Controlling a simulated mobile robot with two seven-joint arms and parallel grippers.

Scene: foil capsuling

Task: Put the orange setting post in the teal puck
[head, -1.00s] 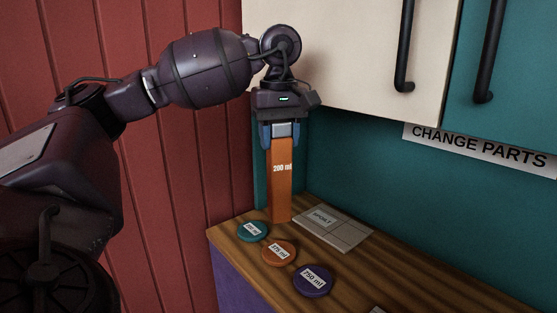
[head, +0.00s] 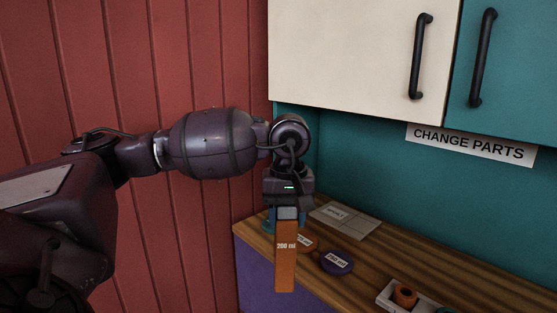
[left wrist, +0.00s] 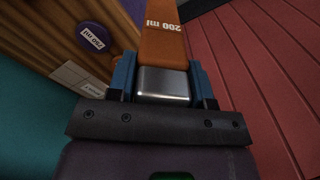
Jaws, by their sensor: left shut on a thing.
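The orange setting post (head: 286,265), labelled 200 ml, hangs upright below my left gripper (head: 287,215), which is shut on its metal top. The post shows in front of the counter's near edge and purple side, and its lower end looks free. In the left wrist view the post (left wrist: 164,38) runs away from my left gripper (left wrist: 163,82), between its blue fingers. The teal puck cannot be made out clearly; the gripper and post cover that part of the counter. My right gripper is not in view.
An orange puck (head: 306,242) and a purple puck (head: 337,262) lie on the wooden counter (head: 385,255). A grey card (head: 345,217) lies behind them. Cabinets (head: 365,45) hang above; a red wall (head: 215,240) is at left.

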